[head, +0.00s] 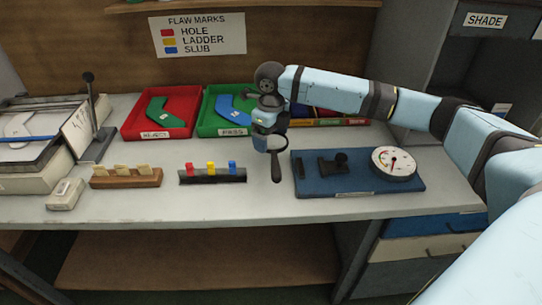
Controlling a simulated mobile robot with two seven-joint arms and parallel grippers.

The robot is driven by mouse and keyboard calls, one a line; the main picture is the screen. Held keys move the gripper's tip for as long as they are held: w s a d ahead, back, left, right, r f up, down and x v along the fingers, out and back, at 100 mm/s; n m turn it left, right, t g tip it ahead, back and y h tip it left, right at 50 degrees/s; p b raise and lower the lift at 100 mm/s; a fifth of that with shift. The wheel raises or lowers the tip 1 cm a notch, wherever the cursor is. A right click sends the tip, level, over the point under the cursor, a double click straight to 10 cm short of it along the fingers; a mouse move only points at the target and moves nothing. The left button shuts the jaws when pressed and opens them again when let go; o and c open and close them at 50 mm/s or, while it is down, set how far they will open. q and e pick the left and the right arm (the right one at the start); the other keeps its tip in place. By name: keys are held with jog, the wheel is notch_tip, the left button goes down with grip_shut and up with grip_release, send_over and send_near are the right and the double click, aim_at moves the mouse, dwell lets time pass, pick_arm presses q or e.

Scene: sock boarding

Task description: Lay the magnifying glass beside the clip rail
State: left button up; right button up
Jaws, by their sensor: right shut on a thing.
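The dark magnifying glass (277,168) hangs below my right gripper (270,142). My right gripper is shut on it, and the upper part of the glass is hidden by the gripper. The black clip rail (212,179) stands on the table to the left of the glass, with a red, a yellow and a blue clip on it. The magnifying glass is apart from the rail. I cannot tell whether its lower end touches the table. My left gripper is not in view.
A blue board (355,185) with a round dial gauge (394,162) lies close right of the glass. Behind are a red tray (128,130) and a green tray (207,129). A wooden card holder (126,181) stands left of the rail. Bare tabletop (258,198) lies between rail and board.

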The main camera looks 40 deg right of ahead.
aim_at(271, 153)
notch_tip(271, 153, down, 6)
jog(key=shift+r+b, duration=0.25)
jog(key=shift+b, duration=0.4)
jog(key=shift+f, duration=0.35)
jog(key=shift+r, duration=0.1)
jog(key=o, duration=0.8)
notch_tip(271, 153, up, 12)
jog(key=p, duration=0.3)
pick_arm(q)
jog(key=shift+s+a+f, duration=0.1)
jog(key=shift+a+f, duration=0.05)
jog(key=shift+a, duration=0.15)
